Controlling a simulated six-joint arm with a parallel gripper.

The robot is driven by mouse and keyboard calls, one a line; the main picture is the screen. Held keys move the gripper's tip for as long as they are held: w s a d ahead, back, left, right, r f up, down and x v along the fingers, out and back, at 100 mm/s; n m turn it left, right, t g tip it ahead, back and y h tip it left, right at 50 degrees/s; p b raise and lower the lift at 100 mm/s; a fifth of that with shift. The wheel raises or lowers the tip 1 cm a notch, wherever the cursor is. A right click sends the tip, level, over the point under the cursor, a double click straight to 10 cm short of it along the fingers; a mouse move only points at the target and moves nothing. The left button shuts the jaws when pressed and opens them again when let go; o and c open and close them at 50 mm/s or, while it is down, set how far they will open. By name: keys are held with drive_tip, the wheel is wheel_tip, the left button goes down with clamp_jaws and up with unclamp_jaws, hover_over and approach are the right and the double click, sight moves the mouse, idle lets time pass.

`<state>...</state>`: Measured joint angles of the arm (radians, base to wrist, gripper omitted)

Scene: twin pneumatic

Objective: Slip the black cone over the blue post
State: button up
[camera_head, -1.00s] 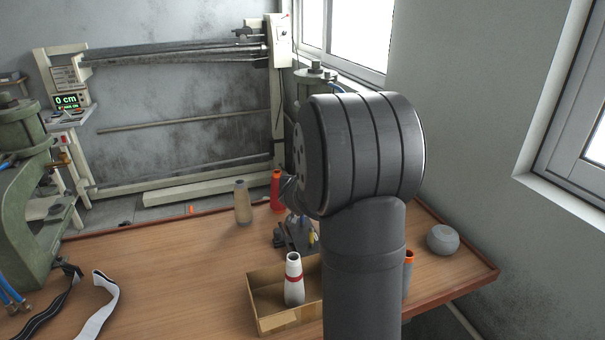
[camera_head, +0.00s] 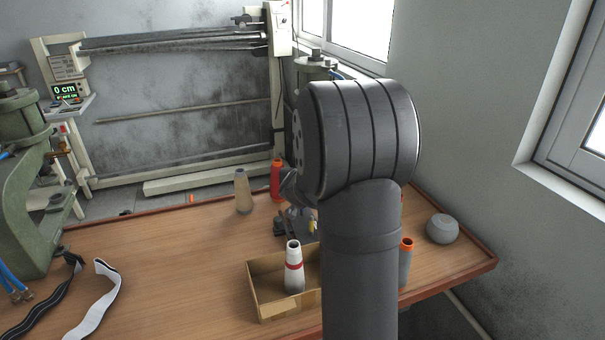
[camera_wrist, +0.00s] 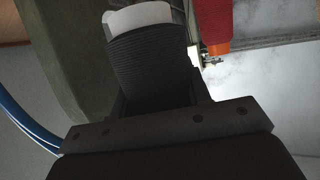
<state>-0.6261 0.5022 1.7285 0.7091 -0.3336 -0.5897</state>
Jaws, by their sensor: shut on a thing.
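In the wrist view my gripper (camera_wrist: 155,100) is shut on the black cone (camera_wrist: 150,65), a dark ribbed body with a pale end pointing to the top of the picture. I cannot make out the blue post for certain in either view.
A beige cone (camera_head: 243,192) and a red cone (camera_head: 277,182) stand at the back. A white cone with a red band (camera_head: 294,268) stands in a cardboard box (camera_head: 262,300). A grey cone with orange top (camera_head: 405,265) and a round grey thing (camera_head: 442,229) are at right.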

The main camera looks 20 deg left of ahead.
drive_tip(key=shift+f, duration=1.55)
idle(0.4)
drive_tip(key=shift+f, duration=0.3)
drive_tip(key=shift+f, duration=2.15)
drive_tip(key=o, duration=1.1)
drive_tip(key=shift+o, duration=0.2)
